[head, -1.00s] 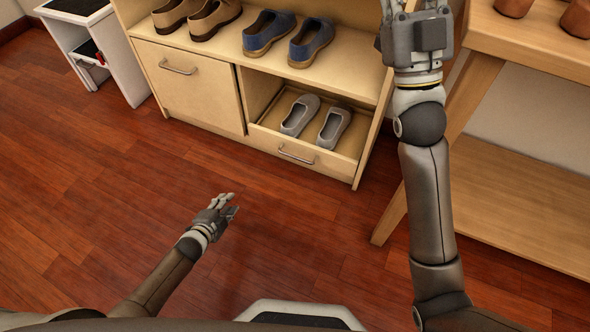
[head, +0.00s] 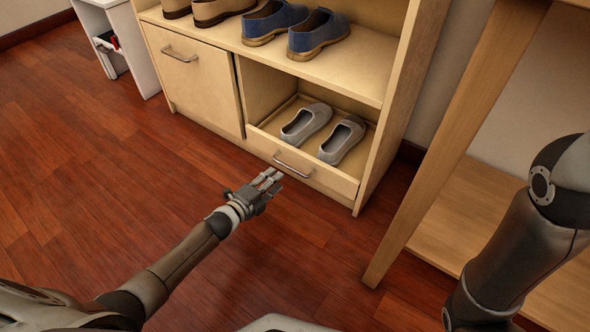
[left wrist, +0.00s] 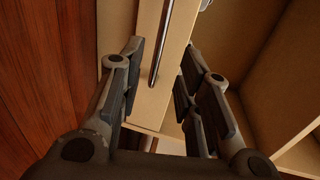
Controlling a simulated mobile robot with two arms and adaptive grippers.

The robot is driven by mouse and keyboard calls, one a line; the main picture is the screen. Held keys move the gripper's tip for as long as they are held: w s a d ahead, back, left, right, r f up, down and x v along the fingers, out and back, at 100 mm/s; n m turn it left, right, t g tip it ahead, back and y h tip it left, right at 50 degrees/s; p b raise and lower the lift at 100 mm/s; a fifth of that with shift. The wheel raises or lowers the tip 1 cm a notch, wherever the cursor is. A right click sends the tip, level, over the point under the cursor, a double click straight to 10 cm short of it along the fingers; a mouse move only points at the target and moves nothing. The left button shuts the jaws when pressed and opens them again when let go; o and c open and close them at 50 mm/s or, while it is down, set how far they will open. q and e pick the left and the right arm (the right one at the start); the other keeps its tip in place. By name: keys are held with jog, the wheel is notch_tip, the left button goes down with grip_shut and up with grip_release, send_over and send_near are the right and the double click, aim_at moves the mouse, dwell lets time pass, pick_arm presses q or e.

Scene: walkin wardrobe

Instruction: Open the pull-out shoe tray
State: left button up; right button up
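The pull-out shoe tray (head: 330,181) is the low wooden tray at the bottom right of the shoe cabinet. Its front looks level with the cabinet front, and a metal bar handle (head: 293,164) is fixed on it. Two grey slip-on shoes (head: 342,141) lie in it. My left gripper (head: 272,179) is open, just in front of the handle's left end. In the left wrist view, the handle (left wrist: 163,40) shows between the spread fingers (left wrist: 158,85), and I see no finger closed on it. My right gripper is out of view.
Left of the tray is a closed cabinet door (head: 190,80) with its own handle. Blue shoes (head: 318,35) and brown shoes stand on the shelf above. A wooden table leg (head: 430,180) stands at right, near my right arm. The red wood floor before the cabinet is clear.

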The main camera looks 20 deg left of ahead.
aim_at(289, 168)
pick_arm(q)
jog(key=shift+b+x, duration=2.6)
jog(key=shift+x, duration=1.95)
grip_shut()
